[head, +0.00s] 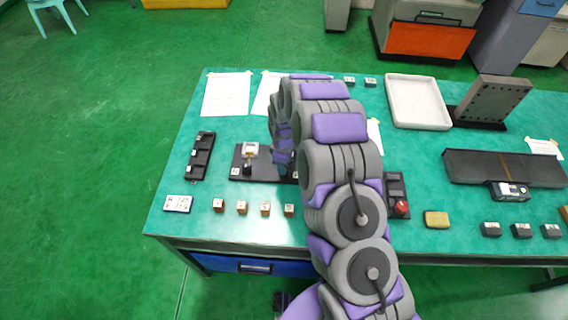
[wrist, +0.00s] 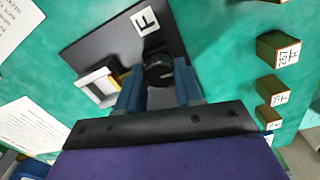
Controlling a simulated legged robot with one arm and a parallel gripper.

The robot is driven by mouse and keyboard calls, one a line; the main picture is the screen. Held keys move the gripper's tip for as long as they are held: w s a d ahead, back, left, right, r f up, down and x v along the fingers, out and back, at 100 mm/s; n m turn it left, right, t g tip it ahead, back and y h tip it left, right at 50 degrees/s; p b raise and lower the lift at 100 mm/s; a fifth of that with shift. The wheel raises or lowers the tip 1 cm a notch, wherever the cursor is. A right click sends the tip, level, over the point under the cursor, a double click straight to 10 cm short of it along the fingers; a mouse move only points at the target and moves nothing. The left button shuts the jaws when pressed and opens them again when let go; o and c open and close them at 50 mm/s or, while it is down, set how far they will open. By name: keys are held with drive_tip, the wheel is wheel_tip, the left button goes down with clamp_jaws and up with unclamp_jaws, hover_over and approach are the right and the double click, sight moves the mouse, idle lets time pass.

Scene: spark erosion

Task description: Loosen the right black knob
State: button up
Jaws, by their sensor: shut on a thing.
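A black plate (head: 238,161) lies on the green table and bears a white block (head: 250,149) and a dark knob (head: 248,165) on its left part. My gripper (head: 283,160) reaches down over the plate's right part, hiding the knob there. In the wrist view, the plate (wrist: 115,38) has a white label at its far end. The right black knob (wrist: 158,72) sits between the two blue-grey fingers of my gripper (wrist: 159,78), which is shut on it. The white block (wrist: 98,87) stands beside the left finger, and the plate's near part is hidden by my gripper.
Several small labelled wooden blocks (head: 241,207) stand along the table's front edge. A black tray (head: 201,156) lies left of the plate, and paper sheets (head: 226,93) lie behind it. A black box with a red button (head: 401,208) is right of my arm.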

drive_tip(key=shift+w+a+r+n, duration=0.1)
drive_tip(key=shift+n, duration=0.5)
drive_tip(key=o, duration=1)
drive_tip(key=shift+o, duration=0.2)
wheel_tip(320, 180, up, 17)
drive_tip(key=p, duration=0.1)
drive_tip(key=shift+p, duration=0.4)
drive_tip(key=shift+r, duration=0.15)
